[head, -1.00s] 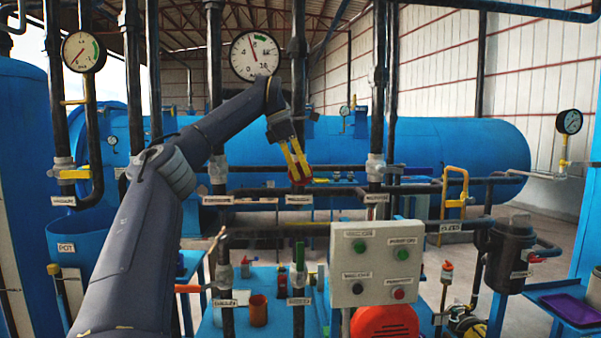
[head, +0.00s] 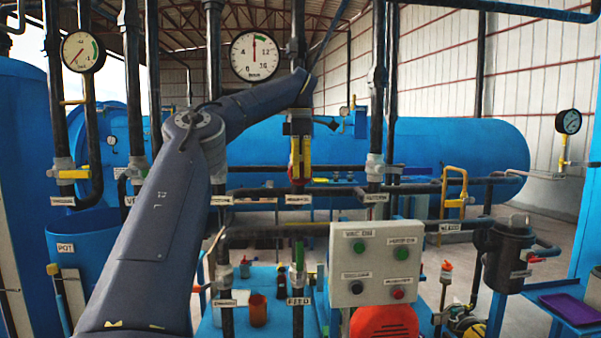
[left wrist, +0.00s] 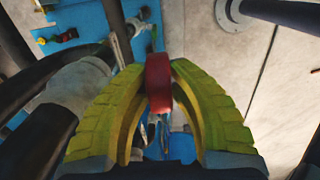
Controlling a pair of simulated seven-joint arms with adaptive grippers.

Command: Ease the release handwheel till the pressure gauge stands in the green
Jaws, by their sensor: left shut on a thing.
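The red handwheel (head: 299,181) sits on the pipework in the middle of the head view, mostly covered by my fingers. My left gripper (head: 301,168) hangs over it with its yellow fingers pointing down. In the left wrist view the red rim (left wrist: 158,84) is between the two yellow fingertips, and the gripper is shut on it. A round white pressure gauge (head: 257,57) with a green arc near its top stands behind my arm. Its red needle points about straight up, at or close to the start of the green. My right gripper is not in view.
A second gauge (head: 83,52) at the left has its needle at lower left, outside its green arc. A grey button panel (head: 376,263) stands right of centre, below the wheel. Dark vertical pipes (head: 378,100) flank my gripper. A blue tank (head: 450,150) lies behind.

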